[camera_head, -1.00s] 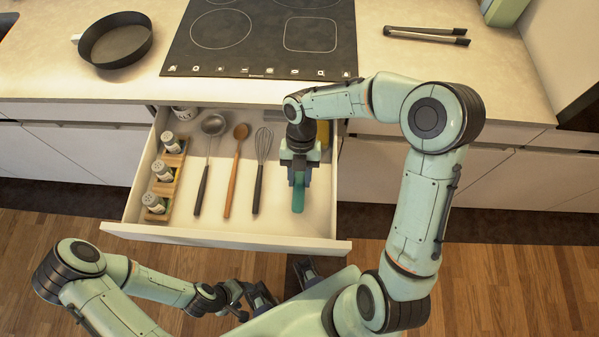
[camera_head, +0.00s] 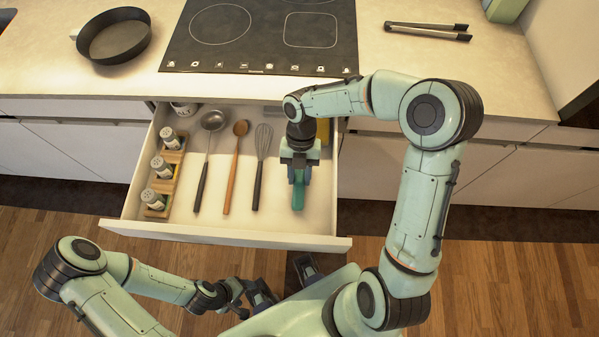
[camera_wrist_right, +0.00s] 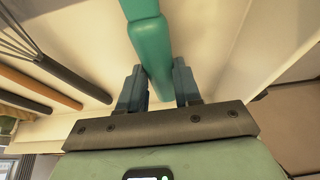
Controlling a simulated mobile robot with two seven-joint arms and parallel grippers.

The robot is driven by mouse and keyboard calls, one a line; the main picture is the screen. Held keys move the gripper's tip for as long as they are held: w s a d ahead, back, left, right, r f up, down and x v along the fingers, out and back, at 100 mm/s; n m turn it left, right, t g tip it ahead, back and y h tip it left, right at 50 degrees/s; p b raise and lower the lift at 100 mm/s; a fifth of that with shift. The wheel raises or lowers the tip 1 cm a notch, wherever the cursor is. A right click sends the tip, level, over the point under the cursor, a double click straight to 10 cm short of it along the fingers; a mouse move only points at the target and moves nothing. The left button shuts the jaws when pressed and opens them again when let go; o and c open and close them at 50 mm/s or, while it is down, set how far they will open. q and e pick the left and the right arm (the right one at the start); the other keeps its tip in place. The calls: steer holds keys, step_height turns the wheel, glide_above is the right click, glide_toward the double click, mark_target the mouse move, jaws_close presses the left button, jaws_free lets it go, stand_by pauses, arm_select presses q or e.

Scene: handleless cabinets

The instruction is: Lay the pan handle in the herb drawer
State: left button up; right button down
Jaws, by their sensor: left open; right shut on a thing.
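The teal pan handle (camera_head: 298,196) is in my right gripper (camera_head: 297,172), which is shut on it over the right part of the open herb drawer (camera_head: 230,238). In the right wrist view the handle (camera_wrist_right: 150,42) runs between the two fingers of the gripper (camera_wrist_right: 158,85), with the pale drawer floor below. I cannot tell whether it touches the floor. The herb jars in a wooden rack (camera_head: 163,175) stand at the drawer's left side. My left gripper (camera_head: 258,292) is open and empty, low in front of the drawer.
A ladle (camera_head: 207,160), wooden spoon (camera_head: 234,165) and whisk (camera_head: 261,165) lie in the drawer left of my right gripper. A yellow thing (camera_head: 323,132) is partly hidden behind it. A handleless-looking pan (camera_head: 115,38), hob (camera_head: 260,40) and tongs (camera_head: 428,31) are on the counter.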

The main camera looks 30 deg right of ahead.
steer(key=shift+f, duration=0.35)
steer(key=c, duration=0.7)
jaws_free()
steer(key=shift+r, duration=0.1)
steer(key=p+v, duration=0.1)
steer(key=v, duration=1.2)
steer(key=shift+p, duration=0.3)
steer(key=shift+d+r, duration=0.1)
